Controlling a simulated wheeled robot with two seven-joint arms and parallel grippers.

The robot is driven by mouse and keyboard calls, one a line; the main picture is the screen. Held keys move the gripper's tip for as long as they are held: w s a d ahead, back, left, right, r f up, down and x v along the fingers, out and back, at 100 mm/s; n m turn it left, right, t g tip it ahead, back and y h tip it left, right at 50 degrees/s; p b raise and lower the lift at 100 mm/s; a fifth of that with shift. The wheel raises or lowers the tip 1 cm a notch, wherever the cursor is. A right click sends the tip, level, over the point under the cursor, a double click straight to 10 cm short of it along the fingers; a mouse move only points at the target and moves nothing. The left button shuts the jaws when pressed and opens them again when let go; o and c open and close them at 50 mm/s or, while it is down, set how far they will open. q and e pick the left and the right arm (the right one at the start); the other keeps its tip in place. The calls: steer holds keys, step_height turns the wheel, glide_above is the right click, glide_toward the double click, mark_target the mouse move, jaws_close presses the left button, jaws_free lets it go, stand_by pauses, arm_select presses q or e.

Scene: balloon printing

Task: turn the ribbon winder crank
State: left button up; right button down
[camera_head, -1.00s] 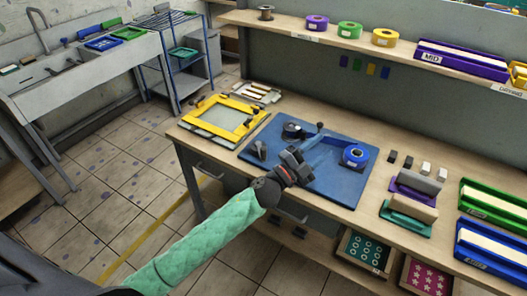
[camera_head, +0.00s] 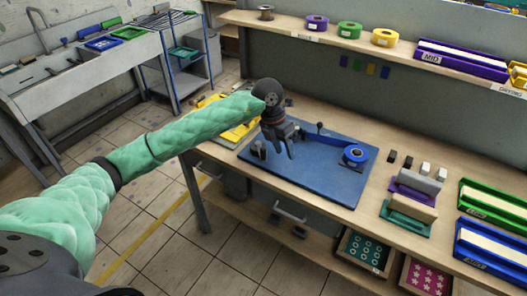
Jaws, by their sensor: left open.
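The ribbon winder stands on a blue board (camera_head: 310,177) on the workbench. Its crank knob (camera_head: 319,126) shows as a small dark knob just right of my left gripper. Most of the winder's dark body is hidden behind that gripper. A blue ribbon (camera_head: 326,140) runs from the winder side to a blue spool (camera_head: 355,155) on the right of the board. My left gripper (camera_head: 284,153) is open with its fingers pointing down over the left half of the board, close to the crank. I cannot tell whether it touches anything. My right gripper is not in view.
A small dark block (camera_head: 259,150) stands at the board's left edge. A yellow frame (camera_head: 238,131) lies left of it, partly behind my arm. Teal and purple holders (camera_head: 407,214) and green and blue trays (camera_head: 490,248) fill the right side. The board's front is clear.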

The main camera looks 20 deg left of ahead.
mark_target(263, 148)
arm_select(q)
steer(key=a+y, duration=0.1)
steer(key=a, duration=0.1)
steer(key=w+a+r+y, duration=0.1)
steer(key=a, duration=0.1)
steer(key=a+r+y, duration=0.1)
steer(key=a, duration=0.2)
steer(key=shift+w+n, duration=0.4)
steer(key=shift+a+y, duration=0.25)
steer(key=shift+y, duration=0.05)
steer(key=shift+f, duration=0.15)
step_height(263, 148, down, 6)
steer(key=p, duration=0.3)
steer(key=shift+f+p, duration=0.35)
steer(key=shift+f, duration=0.3)
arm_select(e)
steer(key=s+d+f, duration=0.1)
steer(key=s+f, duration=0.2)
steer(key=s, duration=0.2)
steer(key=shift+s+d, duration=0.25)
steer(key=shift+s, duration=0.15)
arm_select(q)
steer(key=shift+c, duration=0.2)
jaws_close()
